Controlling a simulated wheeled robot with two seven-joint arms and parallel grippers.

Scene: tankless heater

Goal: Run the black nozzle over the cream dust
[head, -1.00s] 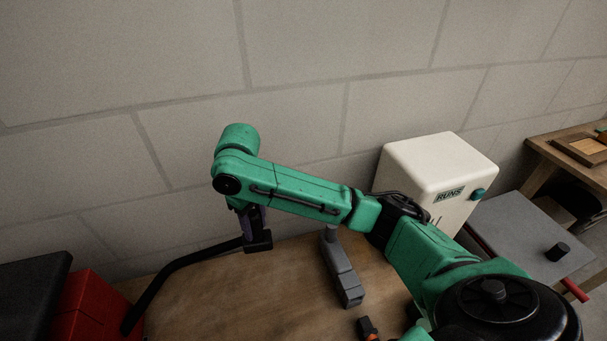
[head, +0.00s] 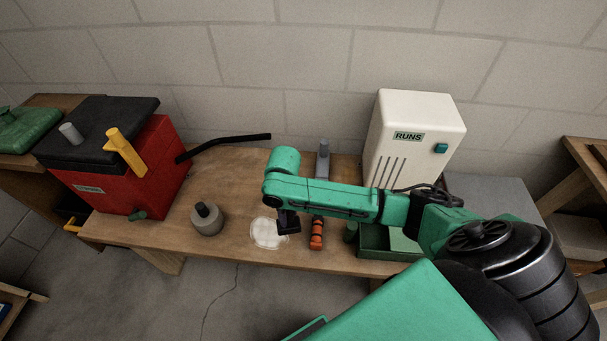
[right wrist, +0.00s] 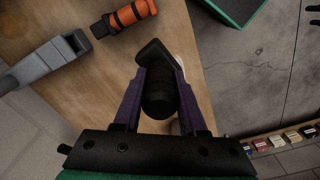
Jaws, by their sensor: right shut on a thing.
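The black nozzle (head: 289,223) is held low over the front of the wooden bench by my right gripper (head: 287,210). In the right wrist view, the two purple fingers of my right gripper (right wrist: 158,98) are shut on the black nozzle (right wrist: 155,72). The cream dust (head: 265,235) is a pale round patch near the bench's front edge. The nozzle is over or beside its right side; I cannot tell whether it touches. In the right wrist view the nozzle and a finger hide most of the dust. My left gripper is not in view.
A red vacuum box (head: 148,170) with a black hose (head: 225,147) stands left. A grey weight-like object (head: 207,220) is left of the dust. An orange-black tool (head: 317,234), green tray (head: 374,240) and white heater (head: 420,130) are right. A grey tool (head: 323,158) lies behind.

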